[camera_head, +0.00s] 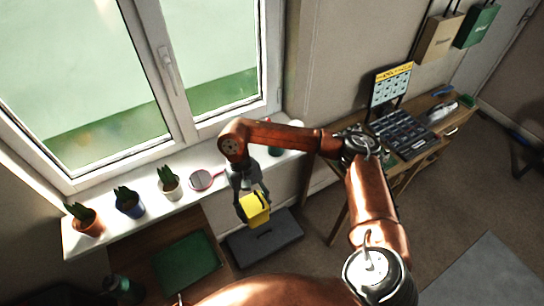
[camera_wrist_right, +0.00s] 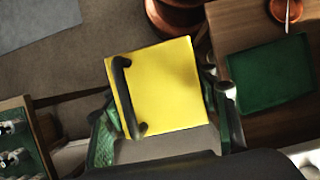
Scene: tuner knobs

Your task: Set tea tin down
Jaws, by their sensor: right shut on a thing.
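The yellow tea tin (camera_head: 256,210) hangs in the air below the window sill, held by my right gripper (camera_head: 250,203). Nothing is seen touching the tin from below. My left gripper is not in view.
A white window sill (camera_head: 150,205) bears several potted plants and a round mirror (camera_head: 201,180). A dark grey case (camera_head: 265,238) lies beneath the tin. A desk with a black tray (camera_head: 408,133) stands right.

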